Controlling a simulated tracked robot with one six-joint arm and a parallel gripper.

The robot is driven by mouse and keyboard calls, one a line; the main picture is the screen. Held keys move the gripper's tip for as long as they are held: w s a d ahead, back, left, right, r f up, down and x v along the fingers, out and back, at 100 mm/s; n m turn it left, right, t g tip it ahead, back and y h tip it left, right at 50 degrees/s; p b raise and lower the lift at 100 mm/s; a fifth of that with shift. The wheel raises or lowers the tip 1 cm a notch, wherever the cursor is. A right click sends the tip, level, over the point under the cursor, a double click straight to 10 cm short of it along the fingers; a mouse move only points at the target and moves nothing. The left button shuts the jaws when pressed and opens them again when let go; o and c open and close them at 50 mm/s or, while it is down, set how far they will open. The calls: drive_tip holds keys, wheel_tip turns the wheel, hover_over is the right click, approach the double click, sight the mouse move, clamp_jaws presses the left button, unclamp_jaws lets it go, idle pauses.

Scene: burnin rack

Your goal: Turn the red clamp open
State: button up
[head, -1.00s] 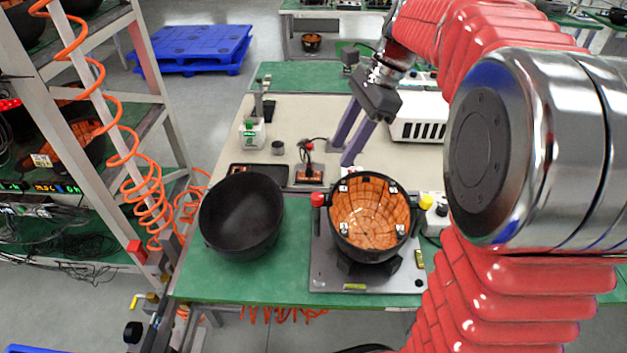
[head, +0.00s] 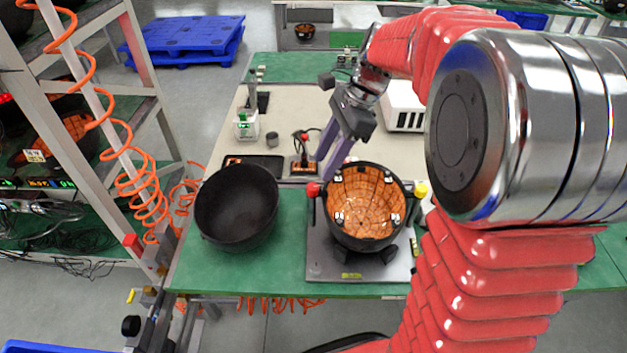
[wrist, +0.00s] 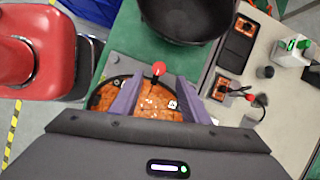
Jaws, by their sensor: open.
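The red clamp (head: 313,189) is a round red knob at the left rim of a black bowl fixture (head: 366,237) lined with orange tiles. In the wrist view the red clamp (wrist: 159,68) shows just beyond the fingertips, roughly centred between them. My gripper (head: 325,167) is open, with two purple fingers pointing down above and slightly behind the knob. No contact shows, and nothing is between the fingers. In the wrist view my gripper (wrist: 158,84) covers part of the orange-tiled bowl.
A yellow knob (head: 420,190) is on the bowl's right side. An empty black bowl (head: 237,207) stands on the green mat to the left. A small red-topped device (head: 304,160) and a black tray (head: 254,165) are behind. A metal shelf rack (head: 150,130) with orange coiled hoses stands left.

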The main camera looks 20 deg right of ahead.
sight(312, 185)
drive_tip(key=x, duration=0.7)
drive_tip(key=shift+c, duration=0.7)
clamp_jaws()
